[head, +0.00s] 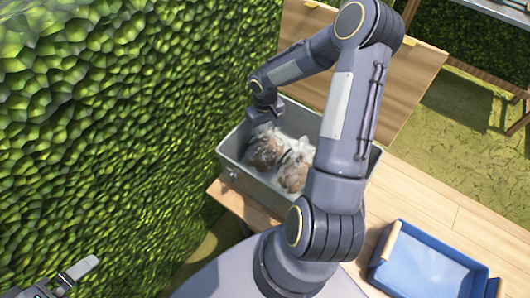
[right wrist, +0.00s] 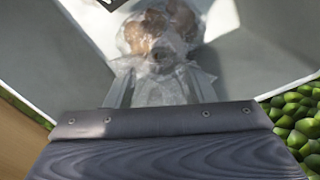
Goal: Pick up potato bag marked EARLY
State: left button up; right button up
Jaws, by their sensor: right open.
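Two clear plastic bags of brown potatoes lie in a grey metal bin (head: 232,160). The left bag (head: 265,152) is below my right gripper (head: 264,122); the other bag (head: 294,174) lies to its right, partly behind my arm. In the right wrist view, my right gripper (right wrist: 162,92) is open, with its fingers on either side of the gathered clear top of a potato bag (right wrist: 160,30). No marking reading EARLY is legible on either bag. My left gripper (head: 70,278) is partly in view at the lower left, away from the bin; its opening is unclear.
The bin stands on a wooden table (head: 445,205), its walls close around the gripper. A blue tray (head: 425,268) is at the lower right. A leafy green hedge (head: 110,120) rises on the left. A wooden board (head: 412,82) stands behind the bin.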

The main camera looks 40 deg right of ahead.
aim_at(265, 139)
notch_tip(265, 139, down, 6)
jog(key=shift+s+a+f+p, duration=0.1)
jog(key=shift+p, duration=0.45)
jog(key=shift+c, duration=0.4)
grip_shut()
